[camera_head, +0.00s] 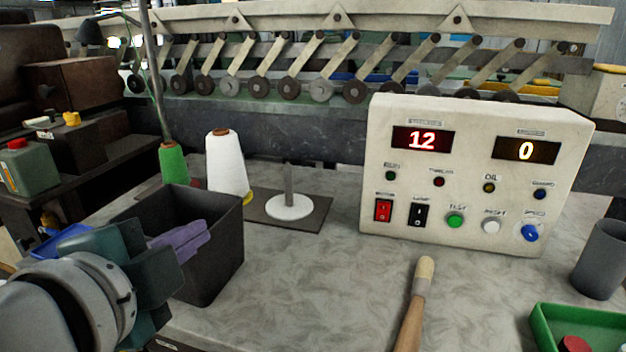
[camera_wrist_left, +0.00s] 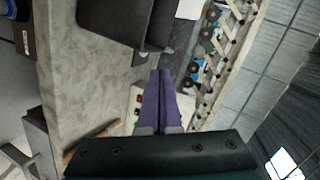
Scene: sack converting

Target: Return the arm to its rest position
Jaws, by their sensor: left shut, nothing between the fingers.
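My left arm (camera_head: 65,305) comes in from the lower left of the head view. Its left gripper (camera_head: 205,232) has purple fingers, closed together with nothing between them. My right gripper is not in view.
A control box (camera_head: 475,165) with red and amber displays stands at the back right. White (camera_head: 226,165) and green (camera_head: 173,165) thread cones stand behind the bin. A wooden-handled tool (camera_head: 410,320), green tray (camera_head: 540,325) and grey cup (camera_head: 600,260) are right. The middle tabletop (camera_head: 310,275) is clear.

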